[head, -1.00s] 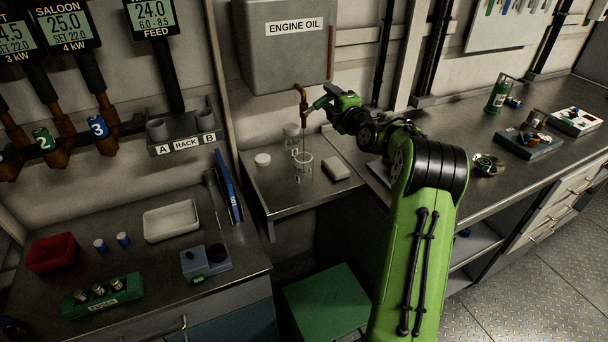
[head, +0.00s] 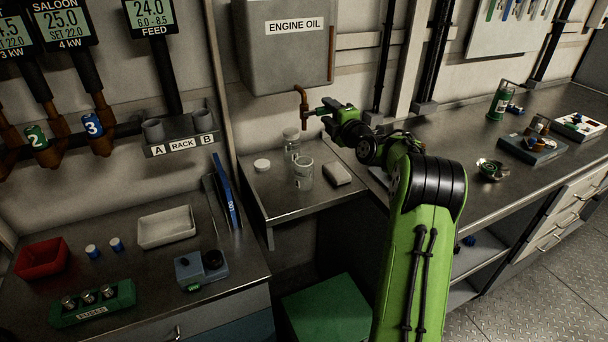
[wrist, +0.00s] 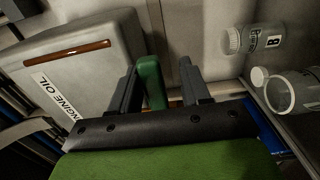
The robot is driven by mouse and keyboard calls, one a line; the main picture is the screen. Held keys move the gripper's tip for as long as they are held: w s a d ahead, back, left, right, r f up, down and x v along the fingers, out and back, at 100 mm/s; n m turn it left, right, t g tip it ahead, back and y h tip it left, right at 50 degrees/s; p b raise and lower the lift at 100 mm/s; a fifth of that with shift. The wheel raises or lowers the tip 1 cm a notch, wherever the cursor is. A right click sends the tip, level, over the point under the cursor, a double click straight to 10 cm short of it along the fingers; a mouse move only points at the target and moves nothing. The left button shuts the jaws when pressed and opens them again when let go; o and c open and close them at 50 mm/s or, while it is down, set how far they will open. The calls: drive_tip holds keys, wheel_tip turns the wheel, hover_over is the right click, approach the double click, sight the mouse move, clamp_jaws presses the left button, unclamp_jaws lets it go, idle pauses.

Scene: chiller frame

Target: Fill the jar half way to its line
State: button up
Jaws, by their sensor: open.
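The grey engine oil tank (head: 284,52) hangs on the wall with a brown tap (head: 303,97) below it. An open glass jar (head: 303,175) stands on the small shelf under the tap; it also shows in the wrist view (wrist: 293,95). Its oil level and line cannot be made out. My gripper (head: 322,110) is at the tap's green lever. In the wrist view the jaws (wrist: 157,88) are apart, one on each side of the green lever (wrist: 150,80); contact cannot be told. No oil stream shows below the spout.
A second jar (head: 291,143), labelled B in the wrist view (wrist: 252,40), stands behind the open jar. A white lid (head: 262,165) lies left and a pale block (head: 337,175) right on the shelf. A rack (head: 182,140) is on the wall at left.

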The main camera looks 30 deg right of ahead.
idle(0.4)
drive_tip(key=shift+r+p, duration=0.55)
drive_tip(key=shift+r, duration=1.6)
wheel_tip(320, 180, down, 5)
drive_tip(key=b, duration=0.5)
drive_tip(key=shift+r+b, duration=0.15)
drive_tip(key=shift+b, duration=0.15)
drive_tip(key=shift+r, duration=0.3)
drive_tip(key=shift+p, duration=0.3)
drive_tip(key=shift+r+p, duration=0.85)
drive_tip(key=shift+r, duration=1.2)
wheel_tip(320, 180, down, 5)
drive_tip(key=b, duration=0.5)
drive_tip(key=shift+r, duration=0.4)
